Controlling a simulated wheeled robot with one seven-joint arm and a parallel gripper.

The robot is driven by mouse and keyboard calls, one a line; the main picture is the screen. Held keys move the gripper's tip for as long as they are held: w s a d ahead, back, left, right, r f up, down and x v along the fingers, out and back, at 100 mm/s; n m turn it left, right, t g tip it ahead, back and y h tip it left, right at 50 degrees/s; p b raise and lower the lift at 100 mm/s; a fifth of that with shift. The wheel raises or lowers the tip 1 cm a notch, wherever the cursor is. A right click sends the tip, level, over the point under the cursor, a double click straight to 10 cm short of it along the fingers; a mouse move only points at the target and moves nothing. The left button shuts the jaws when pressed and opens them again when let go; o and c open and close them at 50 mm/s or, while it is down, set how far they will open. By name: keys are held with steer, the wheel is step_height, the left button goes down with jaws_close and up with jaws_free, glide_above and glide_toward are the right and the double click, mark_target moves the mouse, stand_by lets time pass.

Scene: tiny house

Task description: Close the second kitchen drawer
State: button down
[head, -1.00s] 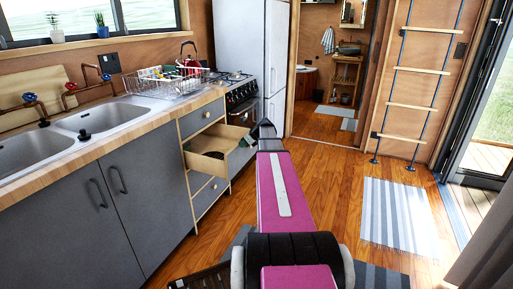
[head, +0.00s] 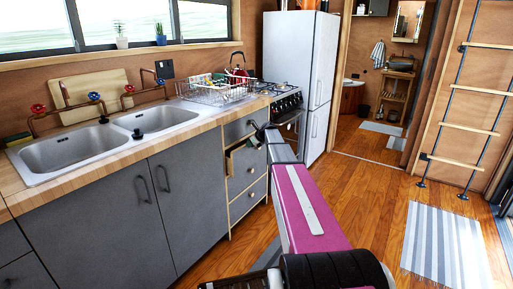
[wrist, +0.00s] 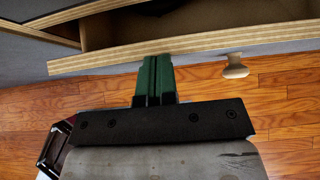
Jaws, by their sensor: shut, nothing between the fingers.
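The second kitchen drawer (head: 242,158) is in the grey drawer stack right of the sink cupboard in the head view. It stands partly open, and my arm hides some of it. In the wrist view the pale plywood top edge of its front (wrist: 100,63) runs across the picture, with a gap into the drawer behind it and a round wooden knob (wrist: 235,67) to the right. My gripper (wrist: 156,62) is shut and empty, its green fingertips at the outer side of the drawer front, left of the knob. I cannot tell whether they touch it.
The drawers below (head: 247,199) look shut. The sink counter (head: 140,138) runs along the left, with a dish rack (head: 218,90) on it. The stove (head: 286,108) and white fridge (head: 300,60) stand beyond. The wooden floor (head: 370,200) to the right is open, with a striped rug (head: 445,240).

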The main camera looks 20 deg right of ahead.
steer(key=shift+w+a, duration=0.3)
steer(key=shift+w, duration=0.1)
steer(key=shift+s, duration=0.1)
